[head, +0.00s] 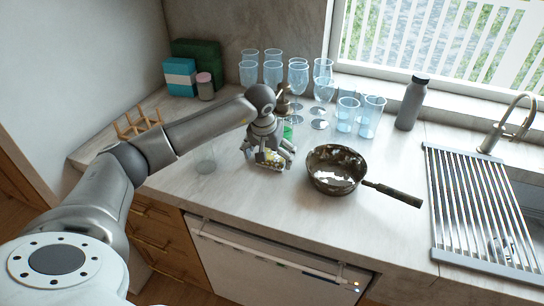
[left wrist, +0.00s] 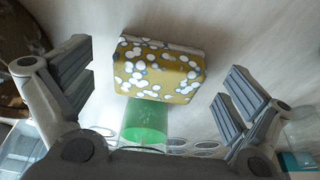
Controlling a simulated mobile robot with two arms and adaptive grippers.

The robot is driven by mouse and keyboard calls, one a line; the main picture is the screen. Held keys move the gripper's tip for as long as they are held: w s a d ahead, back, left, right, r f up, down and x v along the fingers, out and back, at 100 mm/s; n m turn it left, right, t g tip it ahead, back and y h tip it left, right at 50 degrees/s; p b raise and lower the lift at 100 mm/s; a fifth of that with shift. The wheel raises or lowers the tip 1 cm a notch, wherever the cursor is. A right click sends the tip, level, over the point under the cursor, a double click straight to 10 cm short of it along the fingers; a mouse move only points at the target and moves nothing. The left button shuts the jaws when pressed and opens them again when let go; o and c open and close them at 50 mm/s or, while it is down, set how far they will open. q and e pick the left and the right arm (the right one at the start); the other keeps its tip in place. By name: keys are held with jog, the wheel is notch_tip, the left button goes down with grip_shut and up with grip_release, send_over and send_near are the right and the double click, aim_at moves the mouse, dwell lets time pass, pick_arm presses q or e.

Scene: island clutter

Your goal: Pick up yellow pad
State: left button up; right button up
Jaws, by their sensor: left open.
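The yellow pad (left wrist: 158,72) is a mustard-yellow block with white and grey spots. In the left wrist view it lies on the counter between my open fingers, apart from both. In the head view the pad (head: 268,157) is mostly hidden under my left gripper (head: 267,163), which points down over it. My left gripper (left wrist: 158,95) is open and empty, with one finger on each side of the pad. My right gripper is not in view.
A green cup or glass (left wrist: 145,120) stands right by the pad. A pan (head: 336,170) sits to the right, its handle pointing right. Several blue glasses (head: 298,78) and a grey bottle (head: 411,103) stand behind. A wooden rack (head: 139,122) is at the left. The front counter is clear.

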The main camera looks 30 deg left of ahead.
pick_arm(q)
jog(key=shift+w, duration=0.55)
jog(key=shift+w+a+f+p, duration=0.15)
jog(key=shift+p, duration=0.25)
jog(key=shift+f, duration=0.45)
jog(key=c, duration=0.9)
